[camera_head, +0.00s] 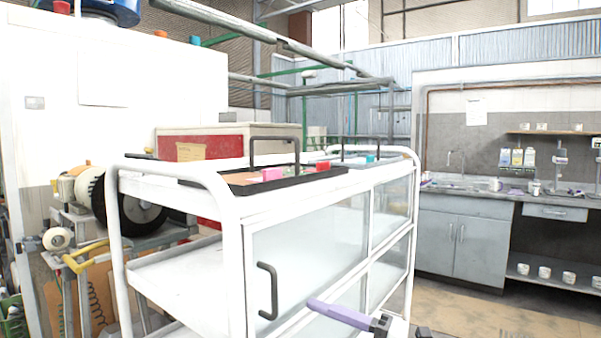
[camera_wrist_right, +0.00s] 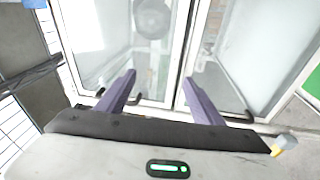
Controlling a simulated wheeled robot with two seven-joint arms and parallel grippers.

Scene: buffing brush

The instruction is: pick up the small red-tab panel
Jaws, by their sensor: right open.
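A dark tray (camera_head: 228,180) with a black handle lies on top of the white cart. A pink-red block (camera_head: 272,174) and a red block (camera_head: 323,166) show in it. I cannot tell whether either is the tab of the small red-tab panel; no such panel is clearly distinguishable. My right gripper (camera_wrist_right: 159,77) is open and empty, its two purple fingers spread in front of the cart's glass doors. In the head view, one purple finger (camera_head: 340,313) shows at the bottom, below and in front of the tray. My left gripper is not in view.
The white cart (camera_head: 245,270) has a tubular frame, glass doors and a black door handle (camera_head: 267,290). A second tray (camera_head: 372,152) with a teal block stands behind the first. A machine with wheels (camera_head: 125,200) is at left. A sink counter (camera_head: 455,235) is at right, with open floor before it.

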